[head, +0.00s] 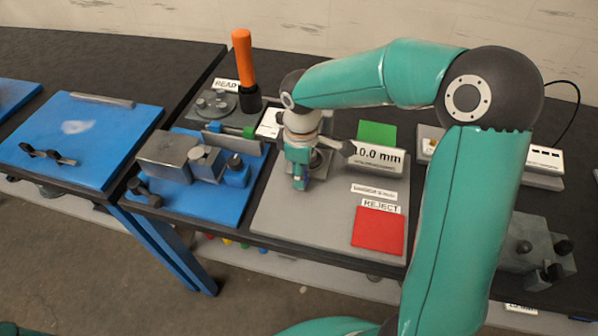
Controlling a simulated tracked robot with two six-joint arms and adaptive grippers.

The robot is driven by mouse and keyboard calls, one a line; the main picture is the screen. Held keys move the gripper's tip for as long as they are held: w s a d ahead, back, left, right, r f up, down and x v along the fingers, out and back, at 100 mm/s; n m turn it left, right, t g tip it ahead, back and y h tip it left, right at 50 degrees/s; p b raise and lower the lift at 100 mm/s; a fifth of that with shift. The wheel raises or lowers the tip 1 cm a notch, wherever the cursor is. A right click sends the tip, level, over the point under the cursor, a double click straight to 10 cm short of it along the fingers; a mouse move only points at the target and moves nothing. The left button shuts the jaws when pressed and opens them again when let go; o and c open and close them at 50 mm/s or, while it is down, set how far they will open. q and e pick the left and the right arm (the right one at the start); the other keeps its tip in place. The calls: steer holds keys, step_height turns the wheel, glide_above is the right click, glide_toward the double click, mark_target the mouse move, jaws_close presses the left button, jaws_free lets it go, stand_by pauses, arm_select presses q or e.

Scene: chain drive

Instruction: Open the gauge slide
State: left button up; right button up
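A gauge readout block (378,157) showing "10.0 mm" stands on a grey board (275,213) in the middle of the table. A dark grey part with a short bar and knob (342,147) sits left of the readout, beside my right gripper. It may belong to the gauge slide, but my gripper and wrist hide most of it. My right gripper (299,181) points down over the board's left half, close to this part. Its fingers are seen nearly edge-on, so I cannot tell their opening or any contact. My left gripper is out of view.
A red REJECT pad (378,231) and a green pad (376,132) flank the readout. A blue fixture (213,205) with grey blocks stands left. An orange-handled tool (243,58) stands upright behind. My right arm covers the area right of the board.

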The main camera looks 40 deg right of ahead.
jaws_close()
steer(key=shift+a, duration=0.1)
steer(key=s+a+b, duration=0.1)
steer(key=s+a, duration=0.1)
steer(key=s+a+b, duration=0.1)
steer(key=s+a, duration=0.1)
steer(key=a, duration=0.1)
steer(key=s+a+b, duration=0.1)
steer(key=s+a, duration=0.1)
steer(key=a, duration=0.1)
steer(key=shift+s, duration=0.35)
steer(key=shift+s+a, duration=0.2)
steer(key=shift+s, duration=0.05)
steer(key=o, duration=0.7)
jaws_free()
step_height(320, 180, up, 12)
